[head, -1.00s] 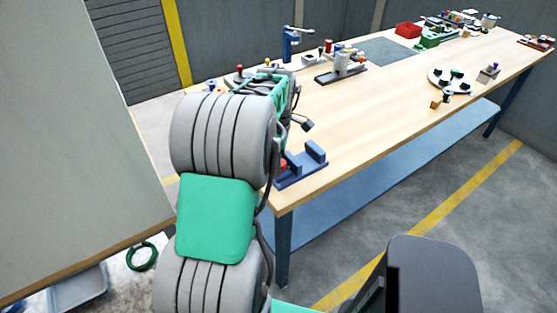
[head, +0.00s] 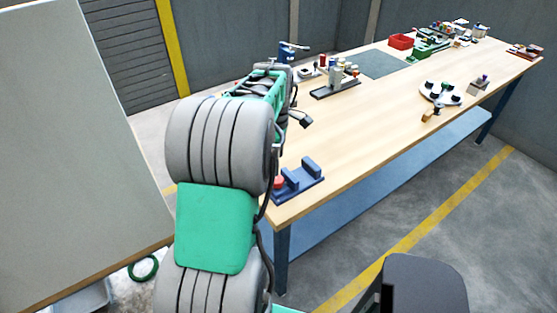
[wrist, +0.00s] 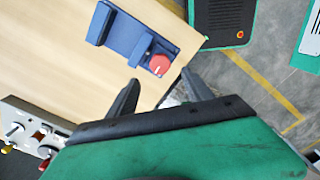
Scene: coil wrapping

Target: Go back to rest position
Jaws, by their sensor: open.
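My gripper (wrist: 162,92) shows in the wrist view with its two dark fingers spread apart and nothing between them. It is over the near edge of the wooden table (wrist: 62,80). A blue fixture with a red round knob (wrist: 158,65) lies just beyond the fingers, apart from them. In the head view my grey and green arm rises in front of the table's left end, and the gripper itself is hidden there. The blue fixture (head: 300,184) stands on the table's near corner, right of my arm.
Farther back on the table stand a grey stand (head: 336,78), a red bin (head: 400,41) and a white round tray (head: 428,93). A large pale board (head: 70,150) stands at the left. A green ring (head: 143,268) lies low at the left.

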